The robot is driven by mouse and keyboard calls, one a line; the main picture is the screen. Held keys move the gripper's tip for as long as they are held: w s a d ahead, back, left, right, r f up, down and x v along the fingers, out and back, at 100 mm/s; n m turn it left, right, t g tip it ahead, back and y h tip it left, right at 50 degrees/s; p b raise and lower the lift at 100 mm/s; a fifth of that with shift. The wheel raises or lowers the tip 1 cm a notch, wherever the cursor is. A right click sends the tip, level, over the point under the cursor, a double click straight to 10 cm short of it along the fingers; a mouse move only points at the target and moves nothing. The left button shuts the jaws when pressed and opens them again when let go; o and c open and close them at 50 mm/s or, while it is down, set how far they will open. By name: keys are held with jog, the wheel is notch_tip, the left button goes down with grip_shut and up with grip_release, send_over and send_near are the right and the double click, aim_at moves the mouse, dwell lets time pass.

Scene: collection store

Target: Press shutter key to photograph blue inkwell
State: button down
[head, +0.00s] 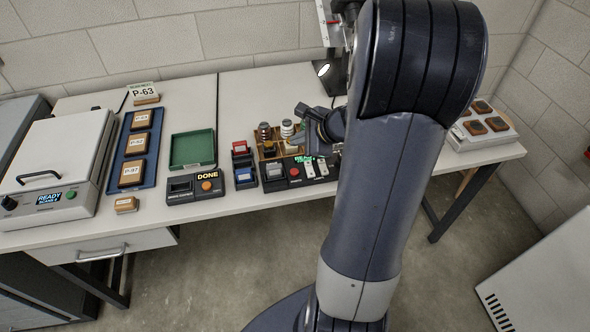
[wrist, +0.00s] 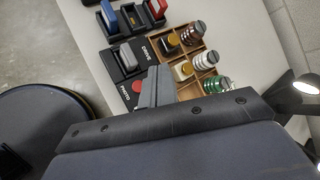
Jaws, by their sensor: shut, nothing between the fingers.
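The red round key (wrist: 137,87) lies on a black panel beside the word PHOTO; in the head view it is the red button (head: 294,171). My gripper (wrist: 157,82) is shut and empty, its grey fingers right beside the red key and partly over the panel in the wrist view. I cannot tell whether they touch. I cannot make out a blue inkwell, and part of the rack is hidden.
A grey-handled DRIVE switch (wrist: 126,58) sits beside the red key. Blue (head: 245,177) and red (head: 240,148) blocks stand in black holders to its left. A DONE box (head: 195,187), green tray (head: 192,150) and scanner (head: 56,165) are further left. A lamp (wrist: 306,84) stands close.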

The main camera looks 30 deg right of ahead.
aim_at(298, 173)
notch_tip(298, 173, down, 9)
jog(key=b, duration=0.7)
jog(key=shift+a+r+b, duration=0.1)
jog(key=shift+b, duration=0.2)
dwell(1.8)
jog(key=shift+f+b, duration=0.4)
jog(key=shift+b, duration=0.1)
jog(key=shift+f+b, duration=0.45)
dwell(0.4)
dwell(0.4)
jog(key=shift+r+p, duration=0.75)
jog(key=shift+r, duration=0.15)
